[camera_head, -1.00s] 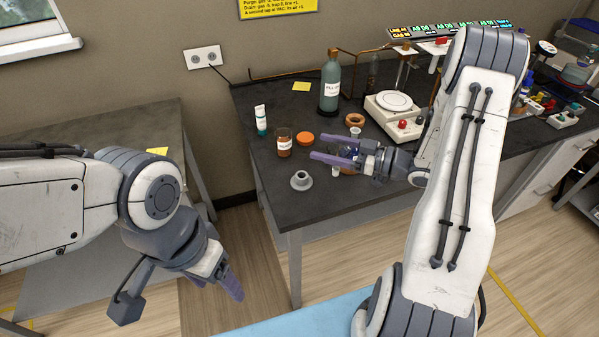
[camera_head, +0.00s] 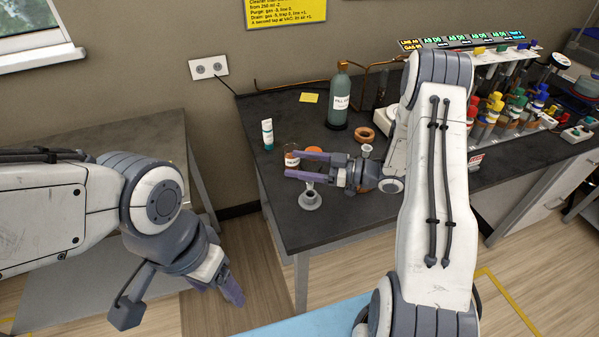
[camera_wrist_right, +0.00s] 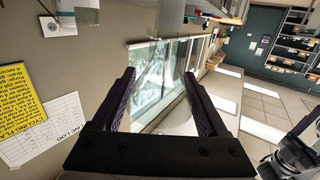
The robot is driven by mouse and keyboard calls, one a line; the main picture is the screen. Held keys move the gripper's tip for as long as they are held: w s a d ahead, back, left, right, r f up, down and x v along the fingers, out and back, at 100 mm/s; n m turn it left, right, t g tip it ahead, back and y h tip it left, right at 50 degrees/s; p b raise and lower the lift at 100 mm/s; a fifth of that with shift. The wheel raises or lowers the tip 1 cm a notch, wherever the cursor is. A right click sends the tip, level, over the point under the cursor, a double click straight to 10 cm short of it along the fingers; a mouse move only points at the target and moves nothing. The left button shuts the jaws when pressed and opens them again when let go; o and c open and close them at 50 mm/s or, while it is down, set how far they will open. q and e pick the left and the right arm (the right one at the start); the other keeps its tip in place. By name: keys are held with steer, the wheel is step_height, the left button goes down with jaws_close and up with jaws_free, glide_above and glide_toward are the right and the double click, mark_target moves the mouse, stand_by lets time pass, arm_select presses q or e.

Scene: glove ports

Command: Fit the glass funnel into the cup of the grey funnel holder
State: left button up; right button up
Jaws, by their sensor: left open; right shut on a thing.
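The grey funnel holder (camera_head: 309,201) stands on the dark bench near its front left corner, its round base flat on the top. My right gripper (camera_head: 306,166) is shut on the glass funnel (camera_wrist_right: 156,72), which is clear and hard to make out between the fingers in the right wrist view. In the head view the gripper is level, pointing left, just above the holder. The funnel's lower end (camera_head: 310,184) seems to be over or at the holder's cup; I cannot tell whether it is inside. My left gripper (camera_head: 235,291) is open and empty, off the bench at the left.
An amber jar (camera_head: 291,160), partly behind the right fingers, an orange lid (camera_head: 314,150), a white tube (camera_head: 268,134), a green bottle (camera_head: 339,98) and a copper-coloured ring (camera_head: 365,134) stand behind the holder. The bench's front left corner is clear.

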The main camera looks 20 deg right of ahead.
step_height(320, 180, down, 4)
steer(key=shift+r+p, duration=0.1)
steer(key=shift+p, duration=0.35)
steer(key=shift+f, duration=0.2)
steer(key=shift+f+b, duration=0.3)
steer(key=shift+b, duration=0.05)
steer(key=o, duration=1.2)
steer(key=shift+o, duration=0.2)
steer(key=shift+r+p, duration=0.45)
steer(key=shift+r, duration=0.05)
steer(key=b+v, duration=0.3)
steer(key=v, duration=0.9)
